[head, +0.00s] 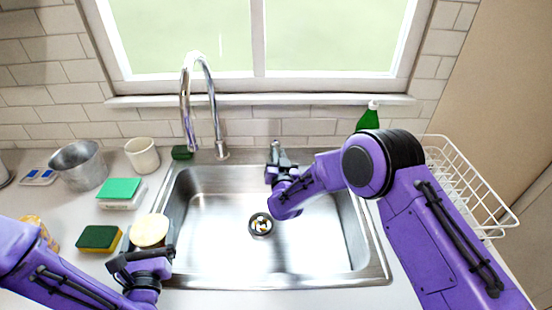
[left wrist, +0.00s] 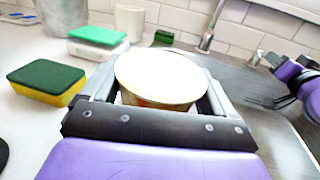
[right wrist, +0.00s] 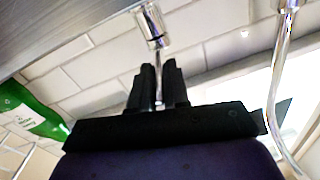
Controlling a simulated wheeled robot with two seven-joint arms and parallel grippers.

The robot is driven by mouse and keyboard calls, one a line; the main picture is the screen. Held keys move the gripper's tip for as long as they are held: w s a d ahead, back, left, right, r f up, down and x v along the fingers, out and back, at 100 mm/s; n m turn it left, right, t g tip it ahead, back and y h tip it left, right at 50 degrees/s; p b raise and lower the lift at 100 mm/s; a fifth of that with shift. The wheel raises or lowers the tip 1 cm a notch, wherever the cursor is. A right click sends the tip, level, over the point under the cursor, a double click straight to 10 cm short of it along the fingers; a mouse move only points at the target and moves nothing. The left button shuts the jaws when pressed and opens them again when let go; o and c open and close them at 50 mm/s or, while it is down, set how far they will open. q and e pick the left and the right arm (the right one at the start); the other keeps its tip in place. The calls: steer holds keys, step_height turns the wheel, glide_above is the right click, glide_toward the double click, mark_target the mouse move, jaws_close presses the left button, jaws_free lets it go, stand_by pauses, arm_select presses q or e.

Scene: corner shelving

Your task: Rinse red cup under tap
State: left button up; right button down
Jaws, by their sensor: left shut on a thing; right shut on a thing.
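My left gripper (head: 148,250) is shut on a round cup (head: 150,231) at the left front edge of the sink (head: 215,250). In the left wrist view the cup (left wrist: 160,78) shows a cream top face and a small reddish patch below; its sides are mostly hidden by the fingers. The chrome tap (head: 187,110) arches at the back left of the sink, apart from the cup. My right gripper (head: 277,168) is shut on a chrome tap handle (right wrist: 150,28) behind the sink. I see no clear stream of water.
A green-yellow sponge (head: 99,238), a teal-topped white block (head: 120,190), a cream mug (head: 142,155) and a metal bucket (head: 79,166) stand left of the sink. A green bottle (head: 369,118) and a white wire rack (head: 470,190) are at right. The sink basin is empty.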

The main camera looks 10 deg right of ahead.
arm_select(q)
steer(key=shift+f+b, duration=0.3)
steer(key=shift+f, duration=0.2)
arm_select(e)
steer(key=shift+d+n+y, duration=0.45)
steer(key=shift+n+y, duration=0.15)
steer(key=shift+y, duration=0.3)
arm_select(q)
steer(key=shift+r, duration=0.1)
arm_select(e)
steer(key=c, duration=1.1)
jaws_free()
steer(key=shift+s, duration=0.15)
arm_select(q)
step_height(320, 180, up, 3)
steer(key=p, duration=0.3)
steer(key=shift+s+r, duration=0.1)
arm_select(e)
steer(key=s, duration=1.1)
steer(key=shift+s, duration=0.4)
steer(key=shift+a, duration=0.1)
